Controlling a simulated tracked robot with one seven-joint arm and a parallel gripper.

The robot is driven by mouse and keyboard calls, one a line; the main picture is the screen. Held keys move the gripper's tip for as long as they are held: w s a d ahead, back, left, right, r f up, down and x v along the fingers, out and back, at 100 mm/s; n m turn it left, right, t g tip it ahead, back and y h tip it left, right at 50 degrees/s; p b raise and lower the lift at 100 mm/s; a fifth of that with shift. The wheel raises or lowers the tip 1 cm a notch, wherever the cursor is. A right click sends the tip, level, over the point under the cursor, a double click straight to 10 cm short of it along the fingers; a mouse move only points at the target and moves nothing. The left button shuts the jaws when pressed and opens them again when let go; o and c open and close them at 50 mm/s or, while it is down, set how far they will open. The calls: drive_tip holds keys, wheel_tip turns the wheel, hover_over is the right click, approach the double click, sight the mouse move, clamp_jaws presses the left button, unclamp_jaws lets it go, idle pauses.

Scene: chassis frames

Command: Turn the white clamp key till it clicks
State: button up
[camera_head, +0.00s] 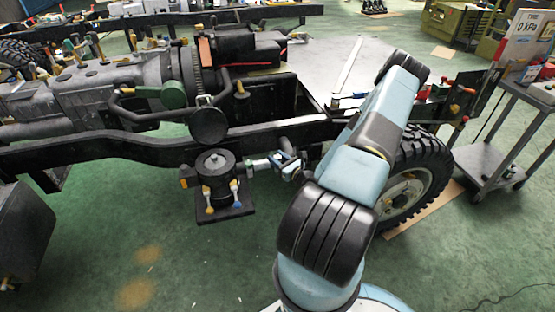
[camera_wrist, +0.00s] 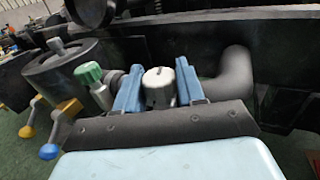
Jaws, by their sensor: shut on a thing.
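The white clamp key (camera_wrist: 159,88) is a pale rounded knob with a dark slot in its top. In the wrist view it sits between the two blue fingers of my gripper (camera_wrist: 158,92), which is shut on it. Its lower part is hidden by the gripper's dark front edge. In the head view my gripper (camera_head: 287,163) is small, beside the chassis rail and right of a black canister; the key cannot be made out there. A thick black hose (camera_wrist: 232,75) runs just right of the fingers.
The black canister (camera_head: 216,170) with yellow and blue levers stands left of my gripper. A green-capped fitting (camera_wrist: 88,73) is close to the left finger. The black chassis rail (camera_head: 100,150) runs behind, with a wheel (camera_head: 415,175) at right. Green floor is open at lower left.

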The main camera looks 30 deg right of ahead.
drive_tip(key=shift+w+r+m+h, duration=0.1)
drive_tip(key=shift+m+h, duration=1.05)
drive_tip(key=shift+h, duration=0.65)
drive_tip(key=shift+r+m+h, duration=0.1)
drive_tip(key=shift+m+h, duration=1.05)
drive_tip(key=shift+h, duration=0.65)
drive_tip(key=o, duration=0.9)
drive_tip(key=shift+o, duration=0.2)
drive_tip(key=shift+s+a+f, duration=0.1)
drive_tip(key=shift+s+f, duration=0.05)
drive_tip(key=shift+s, duration=0.25)
drive_tip(key=v, duration=1.3)
